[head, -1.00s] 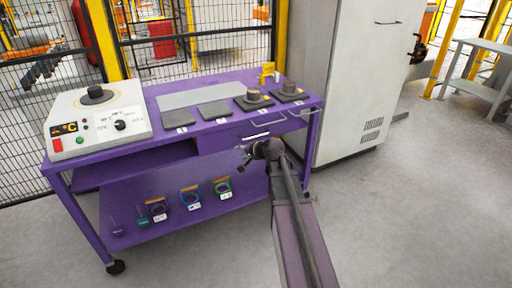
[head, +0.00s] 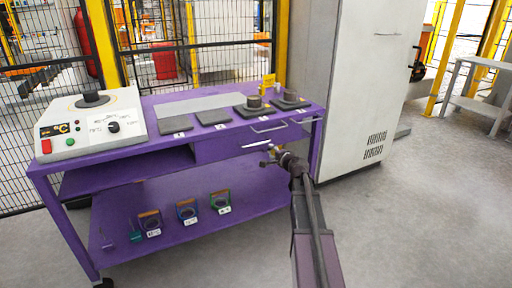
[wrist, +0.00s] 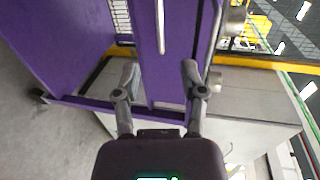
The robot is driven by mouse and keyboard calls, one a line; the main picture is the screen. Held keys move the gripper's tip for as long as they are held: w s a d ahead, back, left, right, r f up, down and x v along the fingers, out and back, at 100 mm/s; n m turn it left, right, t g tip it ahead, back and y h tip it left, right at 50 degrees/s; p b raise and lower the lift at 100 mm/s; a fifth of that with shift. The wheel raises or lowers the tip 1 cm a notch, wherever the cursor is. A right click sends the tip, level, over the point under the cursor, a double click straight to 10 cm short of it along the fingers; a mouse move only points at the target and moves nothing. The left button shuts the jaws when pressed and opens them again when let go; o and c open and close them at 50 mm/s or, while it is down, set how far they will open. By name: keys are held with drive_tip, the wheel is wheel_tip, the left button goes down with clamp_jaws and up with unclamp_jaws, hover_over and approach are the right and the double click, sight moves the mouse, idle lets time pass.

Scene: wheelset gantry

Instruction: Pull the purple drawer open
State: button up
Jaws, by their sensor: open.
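The purple drawer (head: 222,149) sits under the right half of the purple workbench top. Its front looks flush with the bench, so it appears shut. A pale bar handle (head: 256,143) runs along the front; in the wrist view the handle (wrist: 161,28) stands upright at the top middle. My gripper (head: 268,156) is just in front of the drawer, a little below and right of the handle. In the wrist view my gripper (wrist: 160,72) has its two fingers spread, one each side of the handle's line. The handle lies ahead of the fingertips, and nothing is held.
The purple bench (head: 140,165) carries a control box (head: 90,122), dark pads and round parts on top. Its lower shelf holds several small tagged items. A tall grey cabinet (head: 345,90) stands close on the right. Open floor (head: 430,210) lies to the right and in front.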

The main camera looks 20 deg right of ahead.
sight(258, 144)
drive_tip(key=shift+w, duration=0.1)
drive_tip(key=b+x, duration=0.2)
drive_tip(key=x, duration=1.1)
drive_tip(key=shift+w+b, duration=0.3)
drive_tip(key=shift+b, duration=0.1)
drive_tip(key=shift+c, duration=0.2)
clamp_jaws()
